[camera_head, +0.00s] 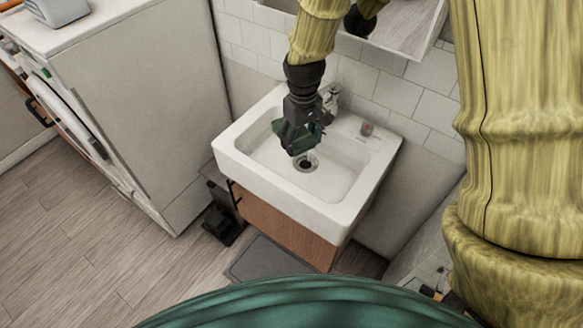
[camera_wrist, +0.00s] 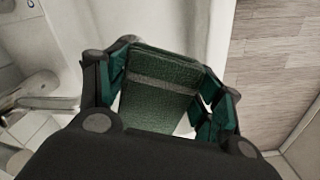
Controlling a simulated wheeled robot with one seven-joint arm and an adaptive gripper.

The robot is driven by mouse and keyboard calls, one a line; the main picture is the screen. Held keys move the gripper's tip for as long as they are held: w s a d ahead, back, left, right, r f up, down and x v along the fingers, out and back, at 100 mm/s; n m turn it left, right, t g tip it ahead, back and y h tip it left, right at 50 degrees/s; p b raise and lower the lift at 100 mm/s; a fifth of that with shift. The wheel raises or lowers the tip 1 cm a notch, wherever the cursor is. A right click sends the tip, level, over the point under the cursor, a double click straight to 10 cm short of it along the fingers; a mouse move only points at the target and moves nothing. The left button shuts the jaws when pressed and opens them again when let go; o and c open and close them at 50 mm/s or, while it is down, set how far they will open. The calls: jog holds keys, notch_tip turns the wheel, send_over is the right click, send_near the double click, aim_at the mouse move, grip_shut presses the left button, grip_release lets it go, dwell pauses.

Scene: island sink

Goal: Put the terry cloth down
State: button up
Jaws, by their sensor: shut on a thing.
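The terry cloth (camera_wrist: 158,106) is a dark green folded piece with a grey band across it, seen in the wrist view. It sits between the two fingers of my gripper (camera_wrist: 170,88), which is shut on it. In the head view my gripper (camera_head: 299,143) hangs over the white sink (camera_head: 240,143), above the basin near the drain. A dark green patch shows at the fingers there, but cloth and finger pads are hard to tell apart. The cloth's underside is hidden.
A faucet (camera_head: 330,97) stands at the back of the sink beside my arm. A small cup-like item (camera_head: 367,129) is on the back right rim. A white washing machine (camera_head: 150,90) stands to the left. A dark pedal bin (camera_head: 222,220) and grey mat (camera_head: 262,259) are on the floor.

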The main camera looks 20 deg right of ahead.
aim_at(304, 153)
jog(key=s+f, duration=0.2)
jog(key=shift+s+f+p, duration=0.25)
jog(key=shift+f+p, duration=0.1)
jog(key=shift+p, duration=0.05)
jog(key=f, duration=0.2)
jog(key=w+f+p, duration=0.1)
jog(key=f, duration=0.5)
jog(key=shift+w, duration=0.15)
jog(key=shift+f+p, duration=0.15)
jog(key=shift+p, duration=0.15)
jog(key=shift+w+f, duration=0.2)
jog(key=shift+f, duration=0.7)
jog(key=shift+s+f+p, duration=0.2)
jog(key=shift+f+p, duration=0.35)
jog(key=shift+f, duration=1.15)
jog(key=shift+f, duration=0.1)
